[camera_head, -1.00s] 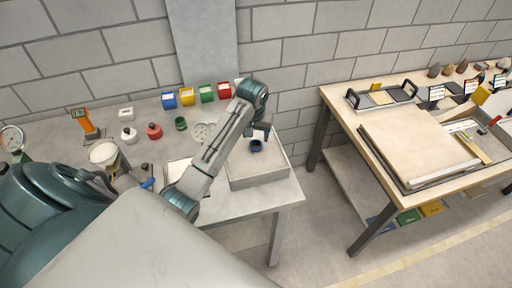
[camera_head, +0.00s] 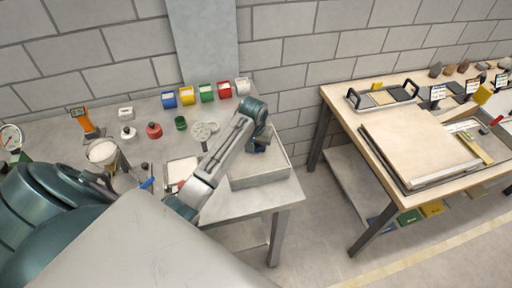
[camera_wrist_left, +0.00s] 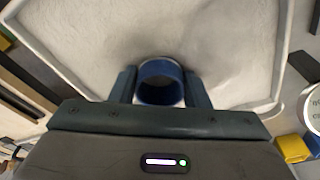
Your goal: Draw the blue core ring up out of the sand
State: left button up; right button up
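The blue core ring (camera_wrist_left: 160,81) stands in the pale sand of the sandbed (camera_wrist_left: 80,40), near the tray's lower wall in the left wrist view. My left gripper (camera_wrist_left: 160,88) has one finger on each side of the ring, with no clear gap; whether the fingers press on it is not clear. In the head view my left gripper (camera_head: 258,146) is low over the sandbed (camera_head: 262,178) and hides most of the ring. How deep the ring sits is hidden. My right gripper is not in view.
Several coloured bins, among them a red one (camera_head: 224,90), line the wall behind the sandbed. A white round holed piece (camera_head: 203,131) and a shallow tray (camera_head: 181,170) lie left of it. A wooden bench (camera_head: 415,135) stands right, across a floor gap.

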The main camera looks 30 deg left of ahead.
pick_arm(q)
jog(key=shift+c, duration=0.9)
jog(key=shift+r+p, duration=0.3)
jog(key=shift+r, duration=3.25)
jog(key=shift+f, duration=0.1)
